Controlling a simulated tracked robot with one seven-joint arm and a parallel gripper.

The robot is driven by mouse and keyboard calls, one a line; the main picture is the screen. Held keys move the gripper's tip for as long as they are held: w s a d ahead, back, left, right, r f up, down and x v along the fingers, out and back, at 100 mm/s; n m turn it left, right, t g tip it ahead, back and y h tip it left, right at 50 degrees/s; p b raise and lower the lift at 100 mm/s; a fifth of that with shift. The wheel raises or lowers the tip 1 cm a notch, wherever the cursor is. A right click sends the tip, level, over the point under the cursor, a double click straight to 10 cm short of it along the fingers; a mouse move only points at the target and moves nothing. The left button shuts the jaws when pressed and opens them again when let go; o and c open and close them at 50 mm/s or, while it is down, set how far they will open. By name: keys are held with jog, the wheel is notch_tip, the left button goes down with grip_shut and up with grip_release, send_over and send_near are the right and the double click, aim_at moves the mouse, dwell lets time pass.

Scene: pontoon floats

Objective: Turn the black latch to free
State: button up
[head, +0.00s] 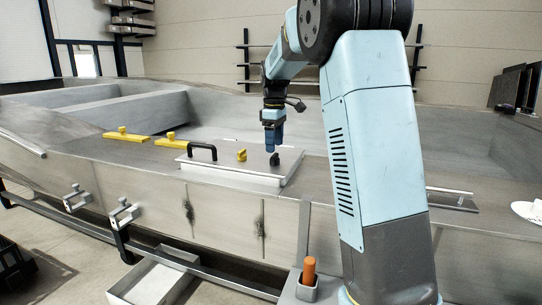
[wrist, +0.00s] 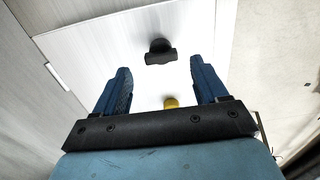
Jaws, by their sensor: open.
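The black latch (head: 274,159) stands on the right part of a pale hatch lid (head: 230,174) on the boat's deck. In the wrist view the black latch (wrist: 160,51) is a short bar on a round base, lying ahead of the fingertips and between their lines. My gripper (head: 273,148) hangs over the lid, just above the latch.
A black handle (head: 203,148) rises from the lid's left part. Yellow bars with knobs (head: 126,135) lie on the deck further left. An orange-handled tool (head: 309,270) stands in a holder at the front.

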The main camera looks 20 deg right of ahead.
aim_at(275, 154)
jog(key=shift+f, duration=2.4)
jog(key=shift+c, duration=0.2)
